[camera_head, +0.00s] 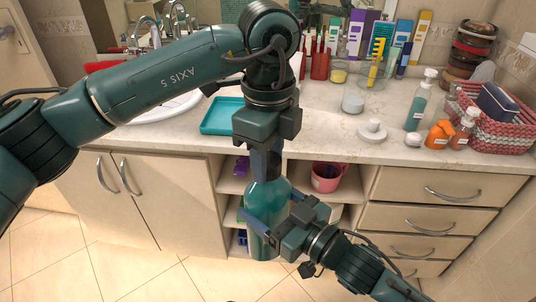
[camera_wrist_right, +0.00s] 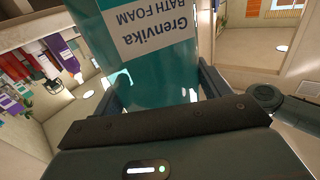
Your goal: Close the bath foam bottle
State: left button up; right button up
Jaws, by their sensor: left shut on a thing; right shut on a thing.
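The teal bath foam bottle (camera_head: 267,195) is held upright in the air in front of the counter. Its white label, reading Grenvika BATH FOAM, shows upside down on the bottle in the right wrist view (camera_wrist_right: 150,82). My right gripper (camera_head: 270,217) is shut on the bottle's body from the right, with one finger on each side. My left gripper (camera_head: 265,164) points down at the bottle's top and is shut on the cap. The fingers hide the cap and neck, so I cannot tell how the cap sits on the neck.
Open shelves with a pink mug (camera_head: 326,177) are behind the bottle. Drawers (camera_head: 436,188) stand at right.

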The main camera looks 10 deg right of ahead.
pick_arm(q)
jog(key=c, duration=0.4)
jog(key=m, duration=0.6)
jog(key=shift+c, duration=0.3)
jog(key=m, duration=0.4)
jog(key=shift+m, duration=0.3)
jog(key=m, duration=1)
jog(key=shift+m, duration=0.3)
jog(key=m, duration=1.6)
jog(key=shift+m, duration=0.3)
jog(key=m, duration=0.6)
jog(key=o, duration=1.1)
jog(key=shift+f, duration=0.1)
